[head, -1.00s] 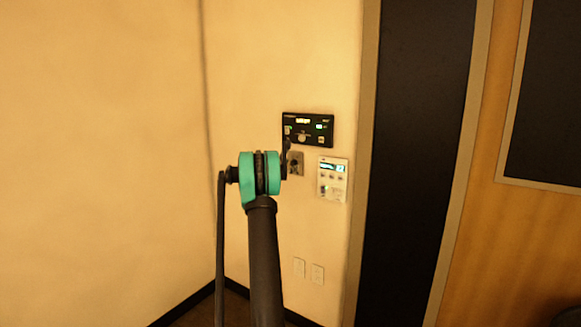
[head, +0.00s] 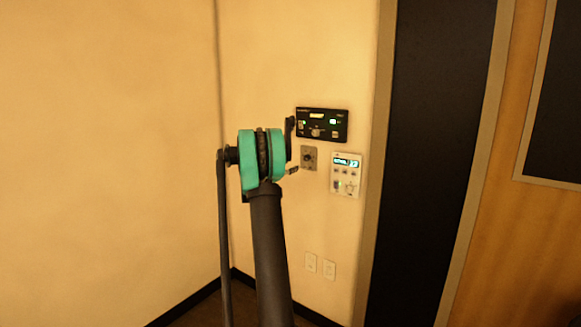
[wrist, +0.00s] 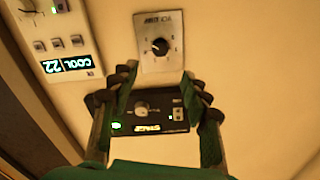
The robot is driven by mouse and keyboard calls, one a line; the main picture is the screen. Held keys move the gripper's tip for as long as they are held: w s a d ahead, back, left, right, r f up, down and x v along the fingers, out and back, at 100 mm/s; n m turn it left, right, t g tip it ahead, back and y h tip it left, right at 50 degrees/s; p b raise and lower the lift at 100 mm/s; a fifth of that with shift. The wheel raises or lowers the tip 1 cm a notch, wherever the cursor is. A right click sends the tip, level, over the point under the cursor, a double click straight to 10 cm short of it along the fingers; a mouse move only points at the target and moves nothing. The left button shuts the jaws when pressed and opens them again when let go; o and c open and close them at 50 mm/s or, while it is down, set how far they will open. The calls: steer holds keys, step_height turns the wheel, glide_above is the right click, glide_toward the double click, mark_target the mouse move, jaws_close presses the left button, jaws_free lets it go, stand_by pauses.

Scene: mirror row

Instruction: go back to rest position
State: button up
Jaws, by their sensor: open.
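My gripper (wrist: 162,84) is open and empty in the wrist view, its dark fingertips apart on either side of the space before the wall controls. In the head view my teal arm joint hides most of the gripper; only small dark parts show at its right. A small grey plate with a dial (head: 308,158) is on the wall just right of these parts. It also shows just beyond the fingertips in the wrist view (wrist: 158,42). I cannot tell the exact gap between fingers and wall.
A black control panel (head: 322,124) is above the dial plate. A white thermostat (head: 346,175) is at its lower right; its display reads COOL 22 in the wrist view (wrist: 67,65). A tall dark panel (head: 435,150) stands right; bare wall is left.

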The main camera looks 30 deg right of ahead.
steer(key=s+a+f+n+g+y, duration=0.1)
steer(key=s+a+f+n+y, duration=0.4)
steer(key=s+a, duration=1)
steer(key=s+a+f+n+y, duration=0.6)
steer(key=s+a+f, duration=0.5)
steer(key=s+a, duration=0.5)
steer(key=s+a+f+n+g+y, duration=0.1)
steer(key=s+a+f+n+y, duration=0.4)
steer(key=s+a, duration=1)
step_height(320, 180, down, 4)
steer(key=shift+s+a+r+n+g+y, duration=0.1)
steer(key=shift+s+a+n+g+y, duration=0.2)
steer(key=shift+s+n, duration=0.3)
steer(key=shift+s, duration=0.1)
